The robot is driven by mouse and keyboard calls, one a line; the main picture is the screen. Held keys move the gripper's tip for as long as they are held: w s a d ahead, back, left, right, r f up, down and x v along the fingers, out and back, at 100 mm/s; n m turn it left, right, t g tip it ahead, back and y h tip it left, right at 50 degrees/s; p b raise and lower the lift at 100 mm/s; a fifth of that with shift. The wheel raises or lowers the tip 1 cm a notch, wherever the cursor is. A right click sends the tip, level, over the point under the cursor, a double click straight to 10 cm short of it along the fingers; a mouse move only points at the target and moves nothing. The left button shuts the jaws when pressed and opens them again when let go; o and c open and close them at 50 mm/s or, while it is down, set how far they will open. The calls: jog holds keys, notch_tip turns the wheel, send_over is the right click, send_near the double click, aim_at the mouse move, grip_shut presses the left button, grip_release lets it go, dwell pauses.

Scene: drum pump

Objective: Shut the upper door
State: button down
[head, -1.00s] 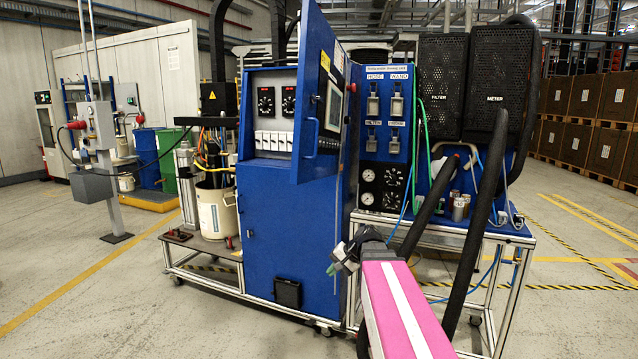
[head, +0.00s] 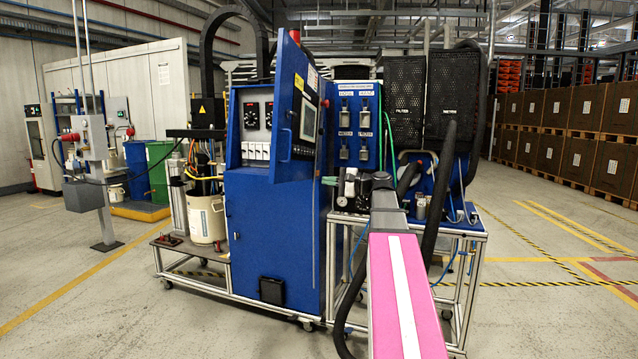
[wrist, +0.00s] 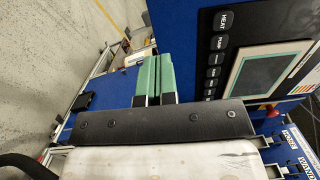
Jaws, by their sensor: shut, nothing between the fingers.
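The upper door (head: 298,105) of the blue cabinet stands open, swung out to the right in the head view. It carries a screen (head: 309,121) and shows the inside with black dials (head: 251,113) to its left. In the wrist view the door (wrist: 232,20) is at the upper right, with a button strip and a screen (wrist: 262,72). My gripper (head: 329,181) is just right of and below the door's lower edge in the head view. Its green fingers (wrist: 158,60) are together and empty in the wrist view. I cannot tell whether they touch the door.
The lower cabinet front (head: 264,225) is closed. The HOSE and WAND panel (head: 356,125) stands right of the door. A black hose (head: 437,195) hangs beside my arm. A pail (head: 205,217) stands left of the cabinet. The floor in front (head: 190,325) is clear.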

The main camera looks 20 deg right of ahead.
aim_at(287, 178)
jog(key=x, duration=1.2)
jog(key=shift+w, duration=0.1)
jog(key=shift+a, duration=0.2)
